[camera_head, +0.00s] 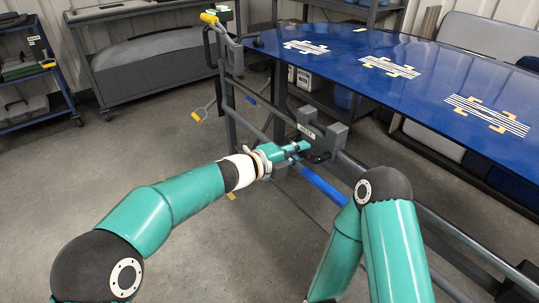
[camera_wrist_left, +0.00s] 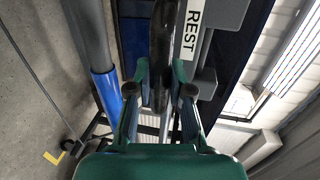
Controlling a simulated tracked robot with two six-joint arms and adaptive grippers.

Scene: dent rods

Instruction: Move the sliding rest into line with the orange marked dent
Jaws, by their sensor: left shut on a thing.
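The sliding rest (camera_head: 331,138) is a grey block on the rail in front of the blue panel (camera_head: 420,60). Its white REST label (camera_wrist_left: 193,30) shows in the left wrist view. My left gripper (camera_head: 303,147) is shut on a dark bar (camera_wrist_left: 162,45) beside the rest, with a finger on each side. The rest stands left of the near right patch in the picture. The dents themselves are too small to make out. My right gripper is out of view.
The grey rail (camera_head: 445,222) runs on toward the lower right. A blue sleeve (camera_head: 322,186) is on a lower tube. Yellow-ended hooks (camera_head: 197,115) stick out at the stand's left. The floor at left is clear.

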